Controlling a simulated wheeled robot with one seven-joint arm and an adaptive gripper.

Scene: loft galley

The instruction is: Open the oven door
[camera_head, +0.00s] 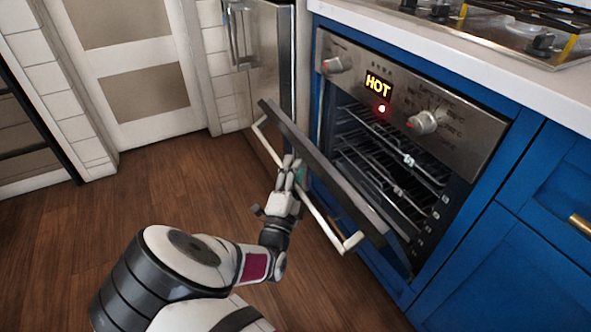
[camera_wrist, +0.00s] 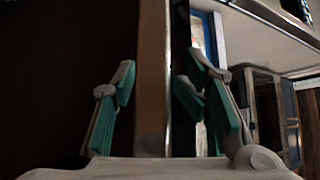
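The oven (camera_head: 455,135) is set in blue cabinets at the right of the head view. Its door (camera_head: 330,178) is partly open, tilted out at the top, with racks showing behind it. A pale bar handle (camera_head: 325,222) runs along the door's front. My gripper (camera_head: 289,168) is at the handle, near the door's upper edge. In the wrist view its green-padded fingers (camera_wrist: 154,90) are spread on either side of an upright metal bar (camera_wrist: 153,70), with small gaps visible. I cannot tell whether that bar is the handle or the door's edge.
The control panel shows a lit HOT sign (camera_head: 378,86) and a red light. A white counter (camera_head: 450,55) with a hob is above. A steel appliance (camera_head: 268,70) stands left of the oven. The wooden floor (camera_head: 165,185) is clear at the left.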

